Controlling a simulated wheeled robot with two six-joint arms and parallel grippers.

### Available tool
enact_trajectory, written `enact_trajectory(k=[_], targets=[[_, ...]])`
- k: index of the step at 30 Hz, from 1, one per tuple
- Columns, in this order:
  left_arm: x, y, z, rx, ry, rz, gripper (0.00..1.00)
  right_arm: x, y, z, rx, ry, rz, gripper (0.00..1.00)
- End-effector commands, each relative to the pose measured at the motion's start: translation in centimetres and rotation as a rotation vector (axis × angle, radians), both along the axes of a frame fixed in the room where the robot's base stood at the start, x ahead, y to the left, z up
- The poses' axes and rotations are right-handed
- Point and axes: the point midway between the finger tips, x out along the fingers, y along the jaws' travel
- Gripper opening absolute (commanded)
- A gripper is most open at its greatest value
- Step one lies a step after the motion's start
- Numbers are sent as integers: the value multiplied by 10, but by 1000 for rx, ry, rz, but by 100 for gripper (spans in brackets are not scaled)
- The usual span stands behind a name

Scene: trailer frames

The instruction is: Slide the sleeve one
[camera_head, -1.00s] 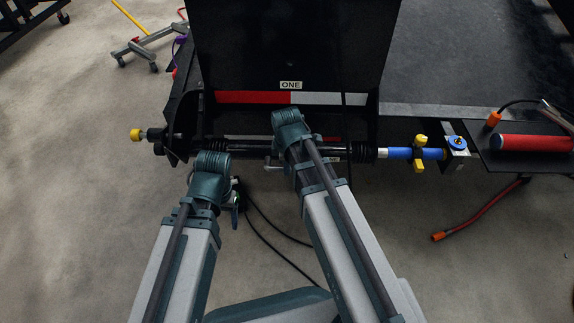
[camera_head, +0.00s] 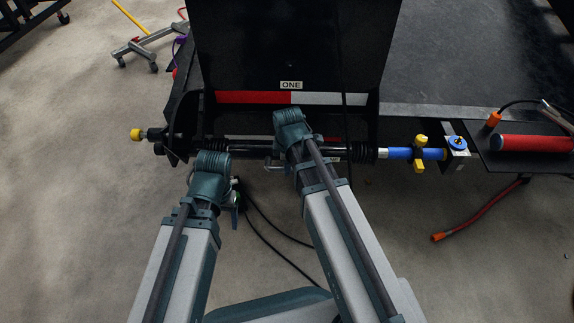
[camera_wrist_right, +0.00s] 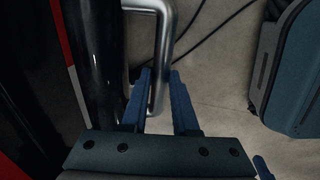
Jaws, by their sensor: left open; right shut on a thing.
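The sleeve is a black tube (camera_head: 352,152) lying across the trailer below the label "ONE" (camera_head: 291,85). A bent metal handle (camera_wrist_right: 164,28) stands out beside the black tube (camera_wrist_right: 97,60) in the right wrist view. My right gripper (camera_wrist_right: 158,80) has its two blue fingers on either side of the handle's lower leg and is shut on it. In the head view its wrist (camera_head: 292,128) covers the middle of the tube. My left gripper is at the left wrist (camera_head: 210,175), in front of the tube's left part; its open fingers are mostly hidden there.
A blue rod (camera_head: 400,153) with a yellow fitting (camera_head: 420,153) continues the tube to the right. A yellow knob (camera_head: 136,135) is at the left end. Black cables (camera_head: 268,222) hang below. A red cylinder (camera_head: 530,143) lies on the right shelf.

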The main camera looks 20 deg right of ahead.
Motion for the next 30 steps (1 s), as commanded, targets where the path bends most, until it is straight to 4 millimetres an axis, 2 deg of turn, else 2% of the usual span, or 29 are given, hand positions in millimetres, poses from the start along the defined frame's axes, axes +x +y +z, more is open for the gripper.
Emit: enact_trajectory(k=[3,5,12,15,19,29,30], targets=[[0,0,0,0,0,0,76,-11,-33,0,-16,4,-11,0],[0,0,0,0,0,0,76,-12,-39,0,-17,5,-9,0],[0,0,0,0,0,0,76,-28,-91,0,-16,6,-12,0],[0,0,0,0,0,0,76,-32,-106,0,-16,5,-10,0],[0,0,0,0,0,0,76,-34,-113,0,-10,4,-5,0],[0,0,0,0,0,0,76,-34,-112,0,-5,3,-1,0],[0,0,0,0,0,0,76,-34,-112,0,-6,4,-1,35]])
